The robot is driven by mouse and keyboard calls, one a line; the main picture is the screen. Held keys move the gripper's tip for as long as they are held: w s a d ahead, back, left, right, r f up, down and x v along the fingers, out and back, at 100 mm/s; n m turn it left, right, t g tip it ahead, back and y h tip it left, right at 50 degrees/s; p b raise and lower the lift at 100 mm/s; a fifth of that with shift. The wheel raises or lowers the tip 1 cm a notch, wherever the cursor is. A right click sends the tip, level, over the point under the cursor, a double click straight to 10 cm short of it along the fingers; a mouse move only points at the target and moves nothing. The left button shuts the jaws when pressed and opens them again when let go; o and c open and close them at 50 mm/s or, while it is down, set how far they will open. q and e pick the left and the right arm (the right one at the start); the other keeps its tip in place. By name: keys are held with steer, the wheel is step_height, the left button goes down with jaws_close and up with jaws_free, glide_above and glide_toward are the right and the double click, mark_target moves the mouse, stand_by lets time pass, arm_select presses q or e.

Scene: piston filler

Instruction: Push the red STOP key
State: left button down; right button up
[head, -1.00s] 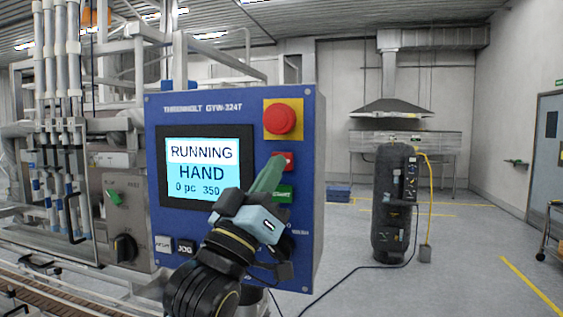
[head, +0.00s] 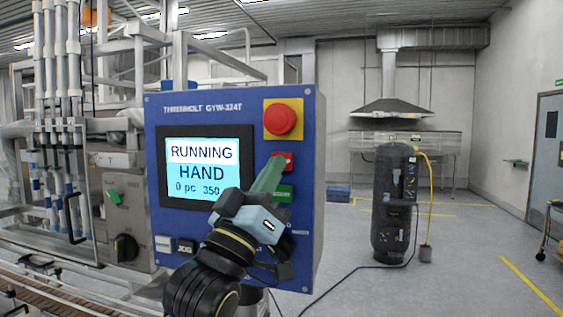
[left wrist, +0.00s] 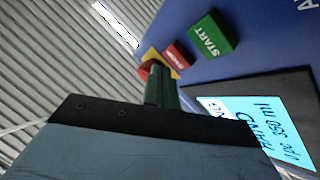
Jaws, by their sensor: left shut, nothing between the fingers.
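The red STOP key (head: 284,161) is on the blue control panel (head: 220,107), above the green START key (head: 281,193). My left gripper (head: 273,165) is shut and empty. Its green fingertips are at the left side of the red key and hide part of it; I cannot tell whether they touch. In the left wrist view the red key (left wrist: 177,54) shows just beyond the gripper's fingers (left wrist: 163,85), beside the START key (left wrist: 208,36). The screen (head: 202,166) reads RUNNING, HAND. My right gripper is not in view.
A large red mushroom button (head: 280,118) on a yellow plate sits above the red key. Two small keys (head: 174,245) are at the panel's lower left. A black tank (head: 393,200) stands on open floor to the right. Pipes and machine frame fill the left.

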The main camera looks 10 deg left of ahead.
arm_select(q)
steer(key=shift+w, duration=0.1)
stand_by(0.5)
steer(key=shift+w, duration=0.35)
steer(key=shift+w, duration=0.4)
stand_by(0.6)
steer(key=shift+s+p, duration=0.15)
steer(key=shift+p, duration=0.15)
steer(key=shift+s, duration=0.65)
steer(key=s+p, duration=0.1)
steer(key=s, duration=0.4)
